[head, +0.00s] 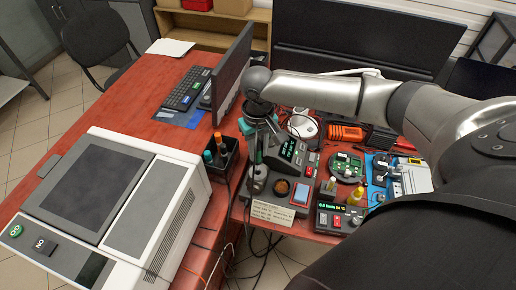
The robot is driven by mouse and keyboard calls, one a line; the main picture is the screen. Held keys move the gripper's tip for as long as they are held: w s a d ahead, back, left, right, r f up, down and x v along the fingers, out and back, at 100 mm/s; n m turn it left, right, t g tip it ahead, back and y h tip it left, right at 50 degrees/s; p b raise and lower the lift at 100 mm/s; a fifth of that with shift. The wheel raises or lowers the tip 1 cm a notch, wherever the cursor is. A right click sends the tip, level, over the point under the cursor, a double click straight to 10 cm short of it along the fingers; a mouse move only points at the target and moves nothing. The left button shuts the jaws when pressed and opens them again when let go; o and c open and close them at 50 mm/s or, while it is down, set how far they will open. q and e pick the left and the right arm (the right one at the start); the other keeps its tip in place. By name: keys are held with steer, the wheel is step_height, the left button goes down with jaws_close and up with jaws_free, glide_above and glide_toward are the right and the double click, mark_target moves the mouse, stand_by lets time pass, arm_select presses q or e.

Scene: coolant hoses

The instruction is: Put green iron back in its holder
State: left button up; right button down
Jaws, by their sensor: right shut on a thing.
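My right gripper (262,122) reaches down from above, its arm coming in from the right. It is shut on the green iron (259,150), whose teal handle shows only in part below the fingers. The iron points down over a dark holder (257,181) at the left side of the soldering station. The gripper partly hides the iron, and I cannot tell whether its tip is inside the holder. The soldering station (292,150) has a lit green display. My left gripper is not in view.
A black cup of markers (221,152) stands left of the holder, beside a monitor (233,72). A brass wool pot (282,187), a blue sponge (301,193) and a label card (273,213) are close by. A second unit (337,219), circuit boards and tools crowd the right. A large white machine (110,205) fills the left.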

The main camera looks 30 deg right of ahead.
mark_target(258, 161)
steer(key=shift+f+b, duration=0.5)
steer(key=shift+f, duration=0.95)
steer(key=shift+f+b, duration=0.4)
steer(key=shift+f, duration=0.75)
steer(key=shift+p, duration=0.55)
steer(key=shift+c, duration=0.4)
jaws_free()
